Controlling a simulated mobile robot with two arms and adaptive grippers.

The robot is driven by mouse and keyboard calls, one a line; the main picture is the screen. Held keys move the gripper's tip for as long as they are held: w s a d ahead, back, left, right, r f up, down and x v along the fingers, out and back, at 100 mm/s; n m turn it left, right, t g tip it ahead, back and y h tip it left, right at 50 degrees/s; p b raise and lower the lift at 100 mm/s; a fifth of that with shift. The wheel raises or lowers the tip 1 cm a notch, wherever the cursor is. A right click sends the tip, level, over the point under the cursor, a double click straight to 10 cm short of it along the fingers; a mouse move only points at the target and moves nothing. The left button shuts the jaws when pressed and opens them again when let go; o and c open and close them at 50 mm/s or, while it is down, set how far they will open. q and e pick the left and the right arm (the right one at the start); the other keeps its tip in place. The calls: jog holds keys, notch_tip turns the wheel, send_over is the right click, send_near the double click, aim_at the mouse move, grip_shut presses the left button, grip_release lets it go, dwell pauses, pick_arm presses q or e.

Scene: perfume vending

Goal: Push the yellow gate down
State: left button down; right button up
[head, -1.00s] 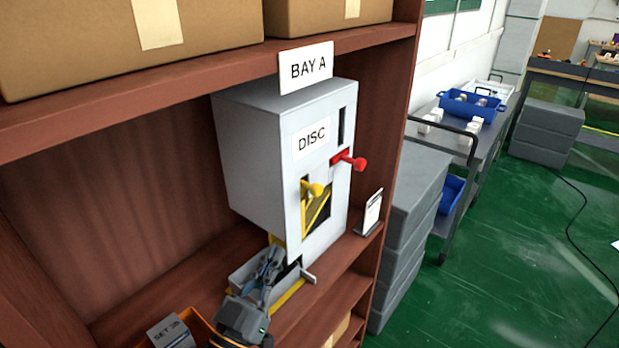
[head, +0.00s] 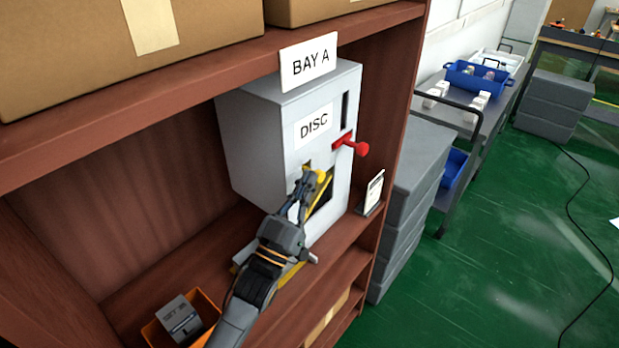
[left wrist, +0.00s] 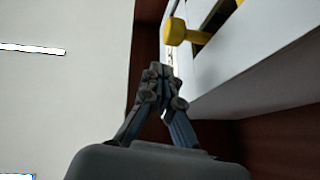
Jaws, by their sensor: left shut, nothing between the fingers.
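The grey dispenser box (head: 262,150) labelled DISC stands on the brown shelf. The yellow gate (head: 318,198) shows in the dark opening on its front, partly hidden behind my gripper. The gate's round yellow knob (head: 321,176) sticks out at the fingertips. My left gripper (head: 304,184) is shut and empty, in front of the opening. In the left wrist view my left gripper (left wrist: 160,72) is shut, with the yellow knob (left wrist: 176,32) a little above its tips. I cannot tell whether they touch. My right gripper does not show.
A red lever (head: 352,145) sticks out above the opening. A small sign card (head: 373,190) stands to the right on the shelf. An orange bin (head: 207,302) with a grey box sits at the lower left. Cartons (head: 70,50) fill the shelf above.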

pick_arm(q)
jog(key=shift+w+d+f, duration=0.3)
jog(key=shift+w+f, duration=0.3)
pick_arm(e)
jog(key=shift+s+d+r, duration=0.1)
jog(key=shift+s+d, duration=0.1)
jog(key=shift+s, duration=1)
pick_arm(q)
notch_tip(320, 180, down, 8)
jog(key=b, duration=0.6)
jog(key=shift+r, duration=0.25)
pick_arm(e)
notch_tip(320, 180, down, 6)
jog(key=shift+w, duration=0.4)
